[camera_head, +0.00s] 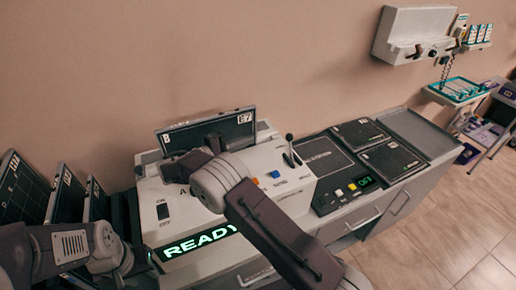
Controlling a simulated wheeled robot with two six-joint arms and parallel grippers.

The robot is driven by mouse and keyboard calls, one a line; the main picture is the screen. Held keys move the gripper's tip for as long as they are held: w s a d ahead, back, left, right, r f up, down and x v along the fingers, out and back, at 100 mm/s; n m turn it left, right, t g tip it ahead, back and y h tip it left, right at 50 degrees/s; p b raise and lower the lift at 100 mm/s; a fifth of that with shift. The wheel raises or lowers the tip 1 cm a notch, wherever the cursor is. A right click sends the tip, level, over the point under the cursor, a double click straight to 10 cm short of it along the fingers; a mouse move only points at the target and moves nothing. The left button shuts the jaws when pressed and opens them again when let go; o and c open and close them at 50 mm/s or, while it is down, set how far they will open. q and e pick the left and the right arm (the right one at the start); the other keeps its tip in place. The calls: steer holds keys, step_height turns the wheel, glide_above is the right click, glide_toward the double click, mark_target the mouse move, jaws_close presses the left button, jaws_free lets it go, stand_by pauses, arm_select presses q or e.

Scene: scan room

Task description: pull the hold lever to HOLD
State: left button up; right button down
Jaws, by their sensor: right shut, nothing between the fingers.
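The hold lever (290,146) is a dark stick with a round knob, standing nearly upright in a slot at the right end of the white console's top (292,184). No HOLD lettering is readable beside it. The console's front display (200,243) reads READY in green. My right arm reaches across the console from the lower right. My right gripper (170,172) is shut and empty over the console's left part, well left of the lever. My left arm (75,246) is at the lower left; its gripper (128,232) is dark and partly hidden at the console's left edge, its fingers unclear.
A tilted screen marked E7 (238,130) stands behind the console. A dark panel with buttons (343,191) lies to the right. Dark upright plates (68,196) stand at left.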

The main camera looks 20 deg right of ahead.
mark_target(291, 147)
steer(key=shift+s+a+f+n+t, duration=0.15)
steer(key=shift+a+f, duration=0.1)
steer(key=shift+f, duration=0.35)
steer(key=shift+a+f+n+t, duration=0.15)
steer(key=shift+a+f, duration=0.1)
steer(key=shift+f, duration=0.3)
steer(key=shift+r, duration=0.1)
steer(key=shift+a, duration=0.1)
steer(key=p+x, duration=0.1)
steer(key=x, duration=0.9)
steer(key=shift+d, duration=0.25)
steer(key=s, duration=0.1)
steer(key=s+d+p, duration=0.1)
steer(key=s+r, duration=0.1)
steer(key=shift+s+d, duration=0.15)
steer(key=shift+d, duration=0.15)
steer(key=shift+d, duration=0.1)
